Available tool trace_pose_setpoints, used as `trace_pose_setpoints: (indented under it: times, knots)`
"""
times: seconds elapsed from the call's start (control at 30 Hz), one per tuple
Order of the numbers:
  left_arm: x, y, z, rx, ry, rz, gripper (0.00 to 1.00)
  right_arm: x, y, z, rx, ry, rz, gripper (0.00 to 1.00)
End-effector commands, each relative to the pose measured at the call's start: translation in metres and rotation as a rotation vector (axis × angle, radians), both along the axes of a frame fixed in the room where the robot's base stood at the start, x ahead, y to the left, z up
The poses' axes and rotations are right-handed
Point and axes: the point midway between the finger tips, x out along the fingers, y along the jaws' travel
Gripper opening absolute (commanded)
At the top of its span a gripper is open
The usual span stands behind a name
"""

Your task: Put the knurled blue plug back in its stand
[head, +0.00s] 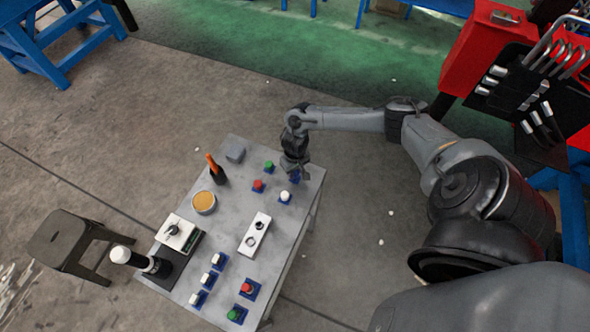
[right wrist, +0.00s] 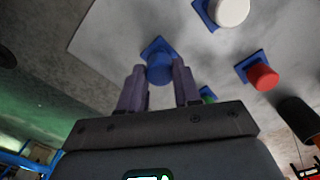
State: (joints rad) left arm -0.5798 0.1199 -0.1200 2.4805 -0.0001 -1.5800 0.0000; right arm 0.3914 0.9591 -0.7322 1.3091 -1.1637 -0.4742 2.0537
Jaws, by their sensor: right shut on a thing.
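The blue plug (right wrist: 160,69) is between the fingers of my right gripper (right wrist: 160,88) in the right wrist view. The gripper is shut on it. A flat blue square stand (right wrist: 156,46) shows directly behind the plug, in line with it. I cannot tell whether the plug sits in the stand or hangs just above it. In the head view my right gripper (head: 295,172) points down over the far right corner of the table, and a bit of blue (head: 294,179) shows under it. The knurling is too small to see. My left gripper is not in view.
Close by on the grey table (head: 232,238) are white (head: 285,196), red (head: 258,185) and green (head: 268,165) plugs in blue stands. A red tool cabinet (head: 485,45) is at right.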

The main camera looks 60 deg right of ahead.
Motion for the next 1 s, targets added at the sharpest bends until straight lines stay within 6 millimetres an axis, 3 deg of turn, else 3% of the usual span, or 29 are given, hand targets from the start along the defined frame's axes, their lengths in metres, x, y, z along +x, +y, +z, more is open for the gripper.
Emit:
trace_pose_setpoints:
  times: [0.23, 0.27, 0.47, 1.0]
  knots:
    - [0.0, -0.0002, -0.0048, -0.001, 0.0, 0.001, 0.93, 0.0001, -0.0004, -0.0107, 0.0, -0.001, -0.001, 0.0]
    - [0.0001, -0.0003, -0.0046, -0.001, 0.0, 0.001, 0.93, 0.0002, -0.0006, -0.0105, 0.0, -0.001, -0.001, 0.34]
    - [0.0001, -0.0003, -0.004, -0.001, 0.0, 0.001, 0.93, 0.0002, -0.0006, -0.0096, 0.0, -0.001, -0.001, 0.62]
    - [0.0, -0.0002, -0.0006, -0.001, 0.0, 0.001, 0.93, 0.0, -0.0005, -0.0067, 0.0, 0.0, 0.0, 0.62]
